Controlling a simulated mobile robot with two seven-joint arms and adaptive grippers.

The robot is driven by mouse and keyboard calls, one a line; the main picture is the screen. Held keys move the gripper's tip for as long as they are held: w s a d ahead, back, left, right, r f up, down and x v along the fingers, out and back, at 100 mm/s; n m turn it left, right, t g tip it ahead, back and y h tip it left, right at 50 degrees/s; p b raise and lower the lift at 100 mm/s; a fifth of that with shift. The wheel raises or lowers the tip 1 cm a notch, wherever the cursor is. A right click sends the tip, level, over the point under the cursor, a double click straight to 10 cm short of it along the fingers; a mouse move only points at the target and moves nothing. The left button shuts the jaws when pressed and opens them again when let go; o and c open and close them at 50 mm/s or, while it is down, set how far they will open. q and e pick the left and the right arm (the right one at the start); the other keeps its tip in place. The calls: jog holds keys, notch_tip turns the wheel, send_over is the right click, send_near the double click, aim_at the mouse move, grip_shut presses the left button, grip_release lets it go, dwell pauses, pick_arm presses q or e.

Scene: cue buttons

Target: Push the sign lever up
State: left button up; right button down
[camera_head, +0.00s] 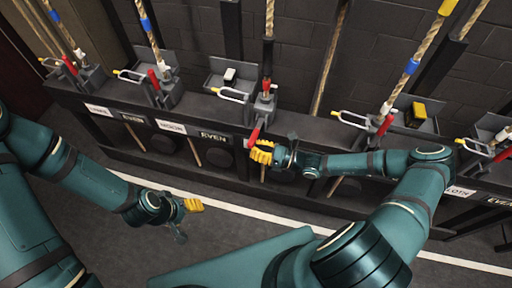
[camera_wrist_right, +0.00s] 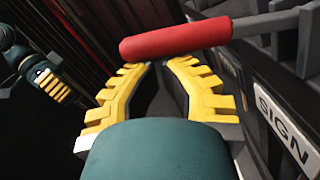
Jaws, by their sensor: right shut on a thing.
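The sign lever has a red handle (camera_head: 254,134) that sticks out and down from the middle rope station in the head view. In the right wrist view the red handle (camera_wrist_right: 175,38) lies across the fingertips. The white SIGN plate (camera_wrist_right: 284,125) is at the right there. My right gripper (camera_head: 263,152) is at the handle's lower end, its yellow fingers shut on it. The same fingers show in the right wrist view (camera_wrist_right: 165,66). My left gripper (camera_head: 194,205) hangs over the floor, away from the rail; its finger opening is unclear.
Other rope stations with red levers (camera_head: 154,80) and pale metal loops (camera_head: 131,76) stand along the dark rail on both sides. EVEN plates (camera_head: 214,137) are on its front. Ropes (camera_head: 268,50) rise behind. The floor (camera_head: 110,235) before the rail is open.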

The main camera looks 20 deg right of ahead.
jog(key=r+m+p, duration=0.2)
jog(key=w+r+m+p, duration=0.1)
jog(key=r+p, duration=0.1)
jog(key=d+r+m+p, duration=0.1)
jog(key=r+m+p, duration=0.1)
jog(key=shift+w+r+m+h, duration=0.1)
jog(key=shift+w+m+h, duration=0.2)
jog(key=shift+h, duration=0.1)
notch_tip(320, 180, up, 5)
jog(key=m+p, duration=0.3)
jog(key=m, duration=0.5)
send_over(257, 134)
jog(key=w+d, duration=0.3)
pick_arm(q)
notch_tip(257, 134, up, 10)
jog(key=w, duration=0.2)
jog(key=shift+a+t, duration=0.2)
jog(key=shift+t, duration=0.1)
pick_arm(e)
jog(key=shift+w+d+r+h, duration=0.2)
jog(key=shift+w+d+h, duration=0.15)
jog(key=shift+w, duration=0.3)
jog(key=shift+d, duration=0.1)
jog(key=shift+r, duration=0.1)
notch_tip(257, 134, up, 10)
